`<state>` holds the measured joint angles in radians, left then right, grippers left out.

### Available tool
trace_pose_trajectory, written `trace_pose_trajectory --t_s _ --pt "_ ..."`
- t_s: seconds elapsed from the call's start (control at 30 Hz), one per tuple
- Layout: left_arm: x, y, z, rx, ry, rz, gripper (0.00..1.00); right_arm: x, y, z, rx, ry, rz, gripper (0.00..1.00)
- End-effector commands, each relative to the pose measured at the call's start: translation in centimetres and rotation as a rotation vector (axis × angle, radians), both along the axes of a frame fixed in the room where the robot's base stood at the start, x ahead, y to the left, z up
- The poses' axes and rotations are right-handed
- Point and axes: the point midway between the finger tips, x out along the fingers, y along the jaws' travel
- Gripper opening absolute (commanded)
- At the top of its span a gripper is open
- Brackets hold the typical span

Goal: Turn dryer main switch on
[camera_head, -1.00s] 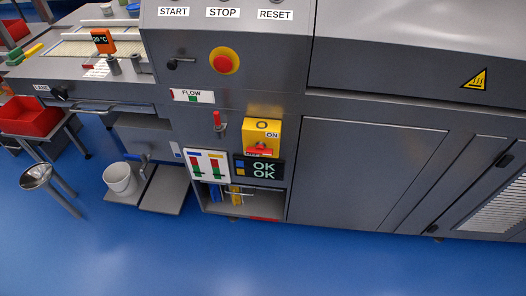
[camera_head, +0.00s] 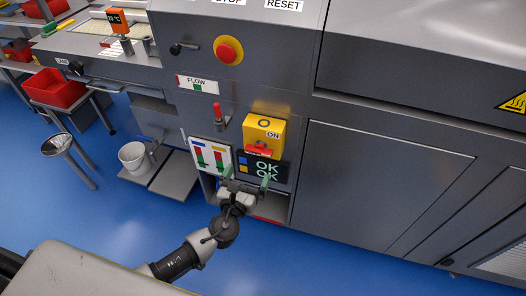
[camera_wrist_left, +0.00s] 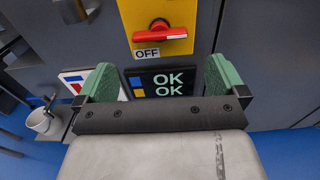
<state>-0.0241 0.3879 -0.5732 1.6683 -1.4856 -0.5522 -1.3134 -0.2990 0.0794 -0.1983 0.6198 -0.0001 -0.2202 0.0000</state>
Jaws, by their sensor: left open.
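The main switch is a red rotary handle (camera_head: 258,150) on a yellow plate (camera_head: 265,128) on the grey machine front. An ON label (camera_head: 272,134) shows on the plate's right side in the head view. My left gripper (camera_head: 246,177) is open and empty, in front of the OK display (camera_head: 270,168) and below the switch. Its green fingers (camera_wrist_left: 160,85) stand apart, below the handle in the wrist view. My right gripper is out of view.
A red push button (camera_head: 228,50) on yellow is above left. A white bucket (camera_head: 133,156) is farther left. The blue floor in front is clear.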

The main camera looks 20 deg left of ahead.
Motion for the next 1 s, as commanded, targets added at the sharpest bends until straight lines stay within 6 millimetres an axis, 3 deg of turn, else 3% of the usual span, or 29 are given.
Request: trace_pose_trajectory --t_s 0.3,0.5,0.9,1.0 --pt "6.2 -0.2 0.1 -0.004 -0.001 0.002 1.00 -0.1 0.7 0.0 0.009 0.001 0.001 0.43" --pt "8.6 -0.3 0.0 -0.005 0.001 0.002 1.00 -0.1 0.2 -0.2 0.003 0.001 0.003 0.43" --pt "9.4 -0.3 0.0 -0.006 0.003 0.001 1.00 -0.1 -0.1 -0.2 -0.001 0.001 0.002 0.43" --pt "9.4 -0.3 0.0 -0.006 0.003 0.001 0.85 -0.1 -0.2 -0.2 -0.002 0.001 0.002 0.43"
